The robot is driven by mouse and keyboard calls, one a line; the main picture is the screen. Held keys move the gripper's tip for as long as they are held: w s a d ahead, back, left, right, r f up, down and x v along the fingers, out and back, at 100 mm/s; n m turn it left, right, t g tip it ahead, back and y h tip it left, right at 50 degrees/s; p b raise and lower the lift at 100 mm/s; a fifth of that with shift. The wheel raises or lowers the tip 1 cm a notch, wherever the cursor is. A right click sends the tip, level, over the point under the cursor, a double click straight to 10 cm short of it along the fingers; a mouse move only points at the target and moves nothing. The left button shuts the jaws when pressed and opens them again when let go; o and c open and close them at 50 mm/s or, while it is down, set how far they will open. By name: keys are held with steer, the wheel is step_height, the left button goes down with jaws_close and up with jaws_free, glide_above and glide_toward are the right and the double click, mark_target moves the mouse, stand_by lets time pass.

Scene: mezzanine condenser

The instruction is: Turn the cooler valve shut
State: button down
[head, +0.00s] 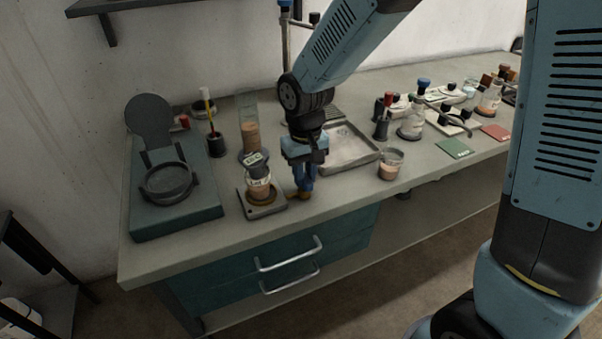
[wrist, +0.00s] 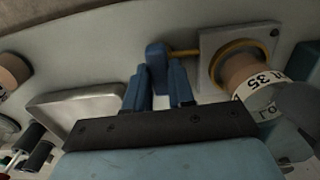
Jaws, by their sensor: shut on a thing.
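In the wrist view, a blue knob (wrist: 157,54) sits on a thin brass rod (wrist: 184,52). The rod runs right to a square grey plate (wrist: 208,40) with a brass ring, on which a labelled vessel (wrist: 240,76) stands. I take the blue knob as the cooler valve's handle. My gripper (wrist: 159,76) has its blue fingers shut on the knob, at the fingertips. In the head view, my gripper (head: 304,190) points down near the bench's front edge, right of the plate (head: 280,206) and vessel (head: 259,186). The knob is mostly hidden by the fingers there.
A shallow metal tray (head: 372,156) lies behind and right of my gripper, and a beaker (head: 390,166) stands to the right. A teal apparatus (head: 180,214) is at the bench's left end. More bottles and holders crowd the right. Drawers (head: 290,262) lie below the front edge.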

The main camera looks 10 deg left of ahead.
steer(key=shift+s+f, duration=0.1)
steer(key=shift+s, duration=0.05)
stand_by(0.4)
steer(key=c, duration=1)
jaws_free()
steer(key=shift+o, duration=0.2)
step_height(320, 180, up, 14)
steer(key=shift+f, duration=0.1)
